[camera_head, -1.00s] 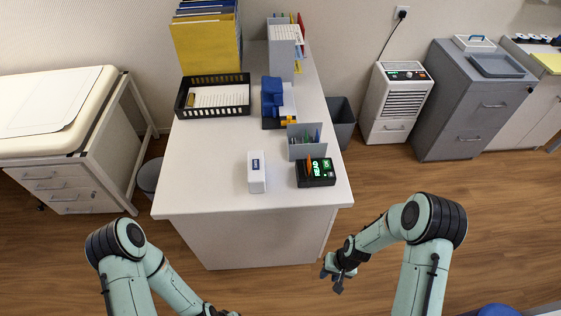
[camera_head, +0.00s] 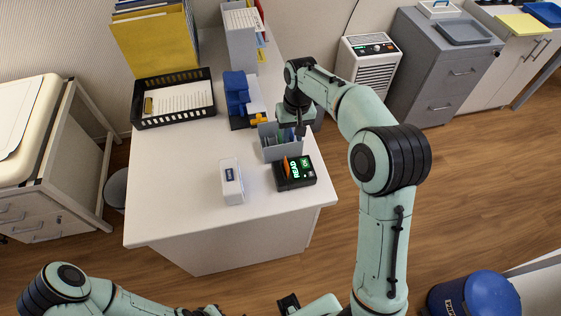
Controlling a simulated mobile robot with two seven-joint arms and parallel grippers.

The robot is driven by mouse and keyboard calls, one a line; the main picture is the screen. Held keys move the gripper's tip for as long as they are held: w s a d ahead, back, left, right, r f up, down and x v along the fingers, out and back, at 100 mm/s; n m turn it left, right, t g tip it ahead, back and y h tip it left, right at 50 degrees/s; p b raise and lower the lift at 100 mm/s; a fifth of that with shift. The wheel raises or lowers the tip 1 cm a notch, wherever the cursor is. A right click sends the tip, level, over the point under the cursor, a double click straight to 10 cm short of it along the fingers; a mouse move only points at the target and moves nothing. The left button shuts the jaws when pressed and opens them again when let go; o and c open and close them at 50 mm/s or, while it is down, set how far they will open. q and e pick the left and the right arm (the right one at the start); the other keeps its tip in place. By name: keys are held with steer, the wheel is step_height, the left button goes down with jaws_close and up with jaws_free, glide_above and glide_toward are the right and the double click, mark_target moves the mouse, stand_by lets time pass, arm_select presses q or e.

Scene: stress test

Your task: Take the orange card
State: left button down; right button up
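My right gripper (camera_head: 300,132) points down above the grey open-topped box (camera_head: 278,151) just behind the reader, apart from the card. Its fingers are small and dark, so I cannot tell whether they are open or shut.
A white box (camera_head: 232,182) stands left of the reader on the white desk (camera_head: 175,190). A black tray (camera_head: 205,108), a blue dispenser (camera_head: 237,93) and a grey file holder (camera_head: 241,48) are farther back. The desk's front left is clear.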

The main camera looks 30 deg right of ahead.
glide_above(287, 163)
steer(key=d, duration=0.2)
step_height(287, 163, down, 6)
steer(key=f, duration=0.2)
steer(key=a+f, duration=0.1)
steer(key=f+b, duration=0.1)
steer(key=f, duration=0.1)
steer(key=shift+a+f, duration=0.35)
steer(key=shift+a, duration=0.05)
steer(key=shift+w+f, duration=0.15)
steer(key=shift+f, duration=0.2)
jaws_close()
